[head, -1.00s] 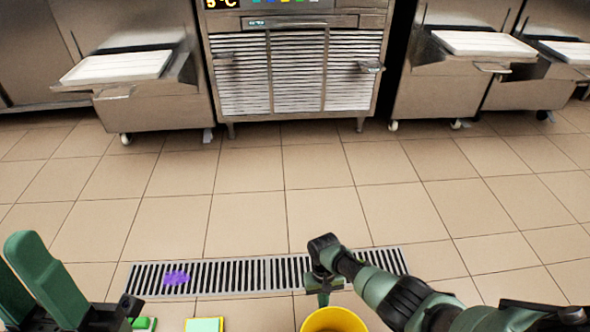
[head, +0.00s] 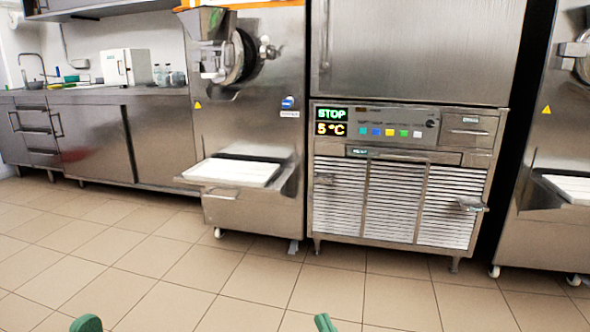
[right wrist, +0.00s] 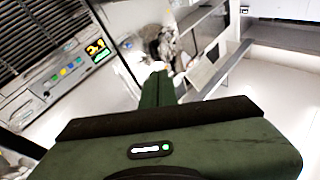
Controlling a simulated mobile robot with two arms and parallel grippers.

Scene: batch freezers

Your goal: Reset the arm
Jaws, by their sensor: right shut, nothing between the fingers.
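My right gripper (head: 325,323) shows only as green tips at the bottom edge of the head view. In the right wrist view its dark green fingers (right wrist: 157,90) lie together, pointing up the picture, with nothing between them. A rounded green tip at the bottom left of the head view seems to belong to my left gripper (head: 87,324); the rest is cut off, so its opening cannot be seen.
A batch freezer (head: 250,120) with a white-topped shelf (head: 232,171) stands ahead. Beside it is a steel cabinet (head: 410,165) reading STOP and 5 °C. Another machine (head: 540,220) is at right, a counter (head: 90,140) at left. The tiled floor (head: 170,270) between is clear.

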